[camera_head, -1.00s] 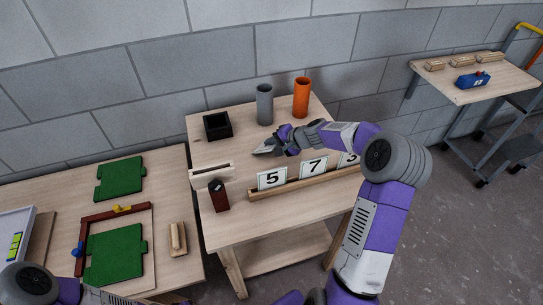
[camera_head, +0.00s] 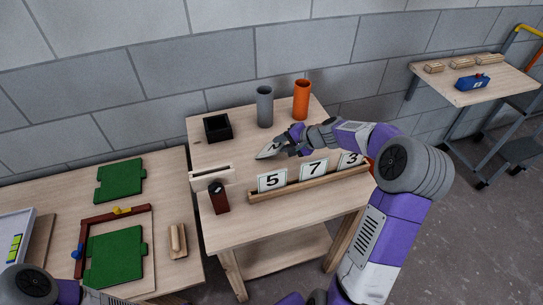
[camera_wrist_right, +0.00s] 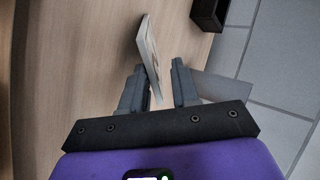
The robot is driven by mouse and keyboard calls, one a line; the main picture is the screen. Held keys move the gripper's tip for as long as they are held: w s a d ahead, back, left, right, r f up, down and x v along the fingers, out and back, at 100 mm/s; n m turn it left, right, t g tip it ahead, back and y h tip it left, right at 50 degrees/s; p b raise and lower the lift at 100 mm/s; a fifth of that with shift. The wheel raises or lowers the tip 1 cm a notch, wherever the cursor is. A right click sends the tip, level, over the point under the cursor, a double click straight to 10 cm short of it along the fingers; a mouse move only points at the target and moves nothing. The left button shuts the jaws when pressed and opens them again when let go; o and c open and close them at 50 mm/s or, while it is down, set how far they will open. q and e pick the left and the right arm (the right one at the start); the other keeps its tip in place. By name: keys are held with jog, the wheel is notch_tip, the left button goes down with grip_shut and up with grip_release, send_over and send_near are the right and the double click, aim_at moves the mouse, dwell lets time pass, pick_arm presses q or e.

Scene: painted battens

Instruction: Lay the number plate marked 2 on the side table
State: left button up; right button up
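The number plate marked 2 (camera_head: 267,151) is a pale plate with a dark numeral, partly hidden by my right gripper, above or on the middle of the light wooden table (camera_head: 216,152). In the right wrist view the plate (camera_wrist_right: 149,50) is seen nearly edge-on between the fingers, close to the left finger with a gap on the other side. My right gripper (camera_wrist_right: 160,72) is open around it; it also shows in the head view (camera_head: 284,147). I cannot tell whether the plate touches the tabletop. My left gripper is out of view.
A wooden rack (camera_head: 312,184) at the front holds plates 5, 7 and 3. A black box (camera_head: 217,127), grey tube (camera_head: 264,107) and orange tube (camera_head: 301,100) stand behind. A dark red block (camera_head: 219,197) is front left. Another table holds green boards (camera_head: 115,255).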

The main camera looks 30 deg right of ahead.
jog(key=v, duration=0.2)
jog(key=shift+s+d+r, duration=0.1)
jog(key=shift+s+r, duration=0.1)
jog(key=shift+s, duration=0.05)
notch_tip(320, 180, up, 8)
jog(key=s+p, duration=0.2)
jog(key=p, duration=0.3)
jog(key=shift+d, duration=0.45)
